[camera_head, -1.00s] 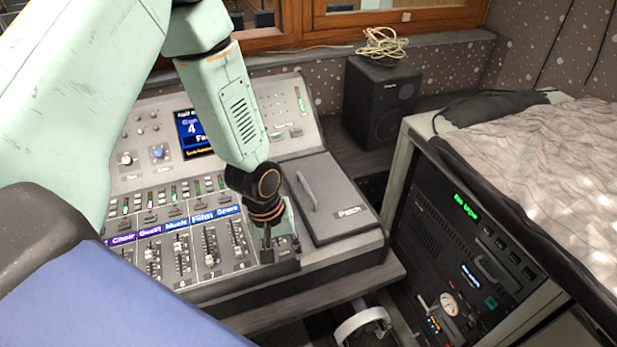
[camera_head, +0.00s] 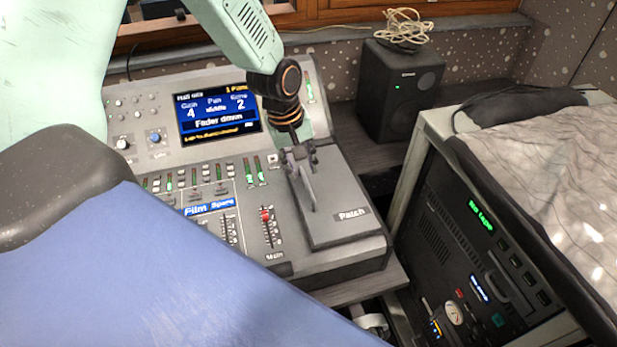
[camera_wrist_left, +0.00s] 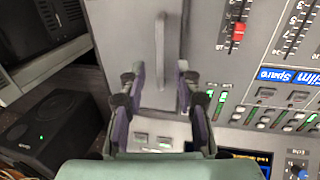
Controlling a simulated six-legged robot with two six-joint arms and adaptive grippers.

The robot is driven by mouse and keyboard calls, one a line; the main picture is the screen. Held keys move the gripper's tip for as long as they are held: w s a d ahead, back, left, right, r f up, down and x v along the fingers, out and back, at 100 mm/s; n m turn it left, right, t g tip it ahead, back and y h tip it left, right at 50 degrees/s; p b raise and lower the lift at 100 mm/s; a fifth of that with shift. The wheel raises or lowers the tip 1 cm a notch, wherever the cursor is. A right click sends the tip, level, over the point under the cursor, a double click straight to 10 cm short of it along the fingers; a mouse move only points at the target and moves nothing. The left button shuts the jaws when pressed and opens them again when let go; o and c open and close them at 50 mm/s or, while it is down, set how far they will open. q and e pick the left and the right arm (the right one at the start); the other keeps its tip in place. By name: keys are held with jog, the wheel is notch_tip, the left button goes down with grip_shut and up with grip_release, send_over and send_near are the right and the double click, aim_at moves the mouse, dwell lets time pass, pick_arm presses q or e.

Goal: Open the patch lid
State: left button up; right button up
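The patch lid (camera_head: 345,228) is a flat grey panel marked "Patch" at the right end of the mixing desk, and it lies shut. Its pale bar handle (camera_head: 308,192) stands along the lid's left side. My left gripper (camera_head: 301,158) is over the far end of the handle, pointing down. In the left wrist view, the lid (camera_wrist_left: 120,40) and handle (camera_wrist_left: 161,45) show, and the gripper's fingers (camera_wrist_left: 160,84) are apart on either side of the handle with gaps visible. My right gripper is not in view.
The desk's faders, including the red-capped Main fader (camera_head: 266,214), lie left of the lid. A lit screen (camera_head: 217,112) is behind them. A black speaker (camera_head: 400,85) with a coiled cable (camera_head: 405,25) stands behind right. A rack unit (camera_head: 470,240) is to the right.

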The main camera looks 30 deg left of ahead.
aim_at(308, 186)
pick_arm(q)
jog(key=f, duration=0.1)
jog(key=f+b, duration=0.1)
jog(key=f, duration=0.1)
jog(key=w+f, duration=0.1)
jog(key=f, duration=0.1)
jog(key=shift+d+f, duration=0.15)
jog(key=shift+d, duration=0.1)
jog(key=shift+w+f, duration=0.25)
jog(key=shift+f, duration=0.05)
jog(key=shift+s+d+r, duration=0.1)
jog(key=shift+s+r, duration=0.25)
jog(key=shift+s, duration=0.25)
jog(key=shift+c, duration=0.4)
jog(key=shift+w+f, duration=0.35)
jog(key=shift+w, duration=0.25)
jog(key=c, duration=0.6)
jog(key=shift+s+r, duration=0.15)
jog(key=shift+s, duration=0.15)
grip_shut()
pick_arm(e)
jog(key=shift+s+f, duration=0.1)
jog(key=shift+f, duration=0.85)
